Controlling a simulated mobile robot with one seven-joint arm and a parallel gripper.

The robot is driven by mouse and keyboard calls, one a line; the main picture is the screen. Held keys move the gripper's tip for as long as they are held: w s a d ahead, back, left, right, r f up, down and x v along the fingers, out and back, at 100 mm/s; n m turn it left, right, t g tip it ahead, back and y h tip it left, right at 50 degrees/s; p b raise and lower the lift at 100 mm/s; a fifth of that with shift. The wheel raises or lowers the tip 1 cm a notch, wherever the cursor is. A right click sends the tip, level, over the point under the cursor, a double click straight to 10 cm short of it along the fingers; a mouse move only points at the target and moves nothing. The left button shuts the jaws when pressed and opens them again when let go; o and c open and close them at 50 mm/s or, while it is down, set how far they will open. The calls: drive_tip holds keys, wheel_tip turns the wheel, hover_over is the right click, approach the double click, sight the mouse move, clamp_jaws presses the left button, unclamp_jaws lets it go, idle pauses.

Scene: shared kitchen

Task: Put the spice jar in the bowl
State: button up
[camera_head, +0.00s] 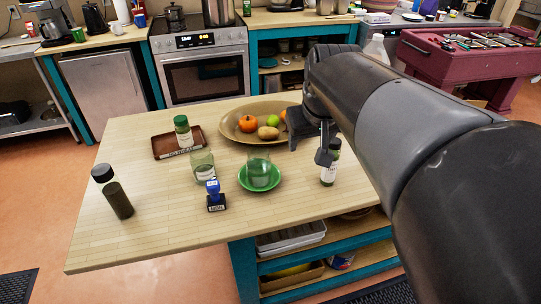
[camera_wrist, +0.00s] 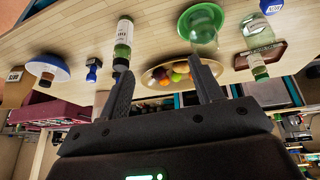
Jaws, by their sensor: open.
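A labelled jar with green contents and a dark cap (camera_head: 329,172), which looks like a spice jar, stands upright at the table's right. My gripper (camera_head: 308,148) is open and empty; one finger is close beside this jar. In the wrist view, the jar (camera_wrist: 123,38) appears upside down near the left finger; contact cannot be told. A wide brown bowl (camera_head: 237,132) with fruit is at the table's back, behind my gripper. A blue and white bowl (camera_wrist: 48,70) with something brown in it shows at the left of the wrist view; my arm hides it in the head view.
A green-capped jar (camera_head: 183,130) is at a brown tray (camera_head: 163,148). A glass jar (camera_head: 203,168), a blue stamp (camera_head: 214,197) and a green saucer (camera_head: 245,184) bearing a glass (camera_head: 258,163) stand nearby. A dark bottle (camera_head: 116,196) is at left. The table's front is clear.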

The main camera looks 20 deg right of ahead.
drive_tip(key=s+a+f+y, duration=0.1)
drive_tip(key=s+a+f, duration=0.4)
drive_tip(key=s, duration=0.5)
drive_tip(key=shift+s+a+f+n+t, duration=0.15)
drive_tip(key=shift+s+a+n+t, duration=0.2)
drive_tip(key=shift+a, duration=0.7)
drive_tip(key=shift+w, duration=0.1)
idle(3.7)
